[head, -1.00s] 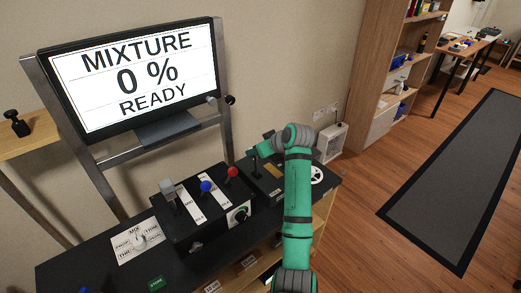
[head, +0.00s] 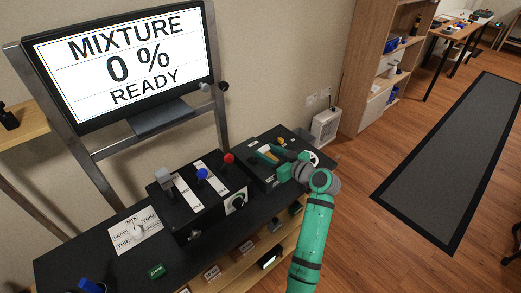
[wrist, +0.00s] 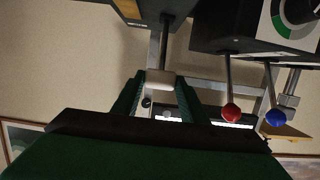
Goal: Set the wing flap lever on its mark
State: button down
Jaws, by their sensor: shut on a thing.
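The wing flap lever (wrist: 168,45) has a dark shaft and a pale grip. In the wrist view, which looks upside down, the grip lies between the two fingers of my gripper (wrist: 159,88). My gripper is shut on it. In the head view my gripper (head: 268,154) is over the black flap box (head: 258,174) at the right end of the desk. The fingers and wrist hide most of the lever there, and I cannot make out its mark.
A screen (head: 125,62) behind reads MIXTURE 0 % READY. A selector card (head: 136,231) lies at left. Open floor is at right.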

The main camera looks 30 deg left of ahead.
jog(key=shift+f, duration=0.4)
jog(key=c, duration=1.1)
grip_release()
jog(key=shift+d, duration=0.1)
jog(key=shift+r, duration=0.1)
jog(key=shift+s+d+r, duration=0.1)
jog(key=shift+d+r, duration=0.05)
jog(key=shift+d, duration=0.1)
jog(key=v, duration=1)
jog(key=shift+s, duration=0.15)
